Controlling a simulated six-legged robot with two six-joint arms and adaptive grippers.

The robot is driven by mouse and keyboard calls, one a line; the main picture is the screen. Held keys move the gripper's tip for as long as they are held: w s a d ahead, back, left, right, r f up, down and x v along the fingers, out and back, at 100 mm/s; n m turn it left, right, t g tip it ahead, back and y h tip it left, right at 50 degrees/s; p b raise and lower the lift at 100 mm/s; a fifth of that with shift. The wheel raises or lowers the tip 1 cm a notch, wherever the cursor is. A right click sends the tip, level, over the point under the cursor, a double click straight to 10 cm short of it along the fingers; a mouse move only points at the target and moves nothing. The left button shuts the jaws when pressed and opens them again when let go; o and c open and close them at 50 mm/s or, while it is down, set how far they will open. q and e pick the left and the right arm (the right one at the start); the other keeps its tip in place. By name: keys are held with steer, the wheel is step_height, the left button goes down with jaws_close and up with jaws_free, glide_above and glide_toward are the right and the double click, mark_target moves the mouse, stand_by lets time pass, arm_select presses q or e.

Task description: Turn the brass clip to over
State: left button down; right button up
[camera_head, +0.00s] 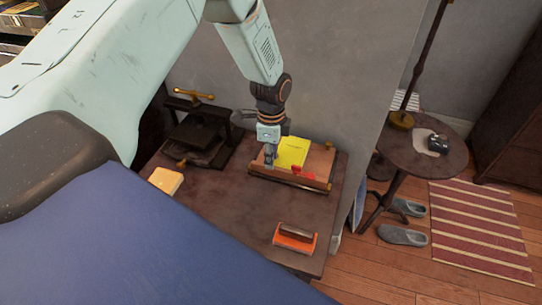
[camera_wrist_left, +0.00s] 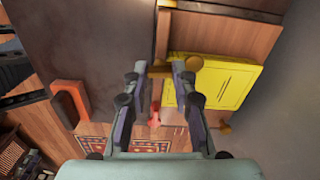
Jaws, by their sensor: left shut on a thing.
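My left gripper (camera_head: 270,162) reaches down to the left end of a wooden board (camera_head: 318,164) that bears a yellow pad (camera_head: 292,151). In the left wrist view the fingertips (camera_wrist_left: 160,70) close around a small brass clip (camera_wrist_left: 161,69) beside the yellow pad (camera_wrist_left: 228,83). The fingers partly cover the clip, so I cannot tell exactly how it is turned. In the head view the gripper hides it. My right gripper is not in view.
A small red piece (camera_head: 296,169) lies by the pad. An orange block with a dark handle (camera_head: 296,237) sits at the front right of the dark table (camera_head: 232,215).

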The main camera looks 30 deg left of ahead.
arm_select(q)
steer(key=shift+w+m, duration=0.1)
steer(key=shift+m, duration=0.5)
steer(key=shift+r, duration=0.1)
steer(key=c, duration=1.1)
jaws_free()
step_height(320, 180, up, 12)
steer(key=shift+f, duration=0.1)
